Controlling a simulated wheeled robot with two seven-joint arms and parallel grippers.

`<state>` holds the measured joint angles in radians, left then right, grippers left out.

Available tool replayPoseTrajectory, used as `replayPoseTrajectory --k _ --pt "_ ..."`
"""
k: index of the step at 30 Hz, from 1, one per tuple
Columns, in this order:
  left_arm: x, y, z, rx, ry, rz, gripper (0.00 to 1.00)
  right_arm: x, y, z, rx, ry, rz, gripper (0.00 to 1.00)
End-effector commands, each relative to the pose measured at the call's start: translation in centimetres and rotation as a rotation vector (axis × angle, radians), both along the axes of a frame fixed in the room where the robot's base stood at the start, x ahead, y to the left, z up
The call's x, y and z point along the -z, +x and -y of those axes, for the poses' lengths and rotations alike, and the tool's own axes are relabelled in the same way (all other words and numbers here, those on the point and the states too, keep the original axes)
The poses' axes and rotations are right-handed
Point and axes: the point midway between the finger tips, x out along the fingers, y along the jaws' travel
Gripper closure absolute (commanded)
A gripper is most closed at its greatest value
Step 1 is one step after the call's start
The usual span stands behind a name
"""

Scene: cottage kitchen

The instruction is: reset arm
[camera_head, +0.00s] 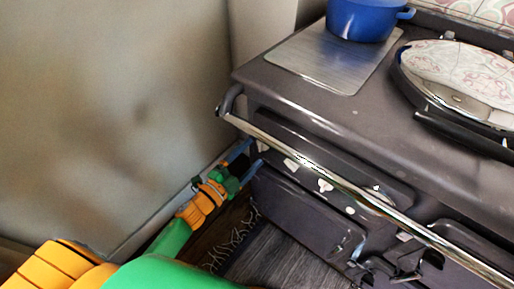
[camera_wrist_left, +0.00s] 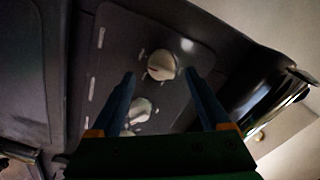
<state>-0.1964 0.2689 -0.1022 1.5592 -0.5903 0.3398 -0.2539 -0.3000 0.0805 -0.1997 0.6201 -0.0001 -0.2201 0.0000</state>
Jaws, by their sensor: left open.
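My left gripper (camera_head: 252,158) is at the end of the green and orange arm that comes in from the lower left in the head view. Its two blue fingers are apart and empty, close to the left end of the stove's front. In the left wrist view the left gripper (camera_wrist_left: 160,85) shows its open fingers in front of a dark panel with pale knobs. One knob (camera_wrist_left: 161,65) shows between the fingertips, and another knob (camera_wrist_left: 140,109) is lower down. I cannot tell whether the fingers touch the panel. My right gripper is not in view.
The dark stove (camera_head: 370,110) fills the right side, with a chrome rail (camera_head: 330,172) along its front edge. A blue pot (camera_head: 362,20) stands on a metal plate (camera_head: 318,68) on top. A round shiny lid (camera_head: 460,75) is at the right. A plain wall (camera_head: 110,110) rises at the left.

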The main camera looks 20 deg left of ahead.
Motion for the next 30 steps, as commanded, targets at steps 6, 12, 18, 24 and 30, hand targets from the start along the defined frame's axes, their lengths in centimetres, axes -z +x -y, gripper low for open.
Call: replayPoseTrajectory --k 6,12,18,24,30 --pt "0.0 -3.2 -1.1 0.0 0.0 -0.001 0.2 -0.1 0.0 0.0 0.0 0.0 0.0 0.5" --pt "0.0 -3.4 -1.2 0.0 0.001 0.0 0.2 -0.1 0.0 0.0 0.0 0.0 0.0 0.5" --pt "0.0 -3.3 -1.2 0.0 0.0 0.0 0.2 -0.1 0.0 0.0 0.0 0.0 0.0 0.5" --pt "7.9 -4.6 -3.1 -0.133 -0.12 -0.261 0.2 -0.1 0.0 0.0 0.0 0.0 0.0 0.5" --pt "24.5 -14.9 -5.0 -0.467 -0.339 -0.865 0.2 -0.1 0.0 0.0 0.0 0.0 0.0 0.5"
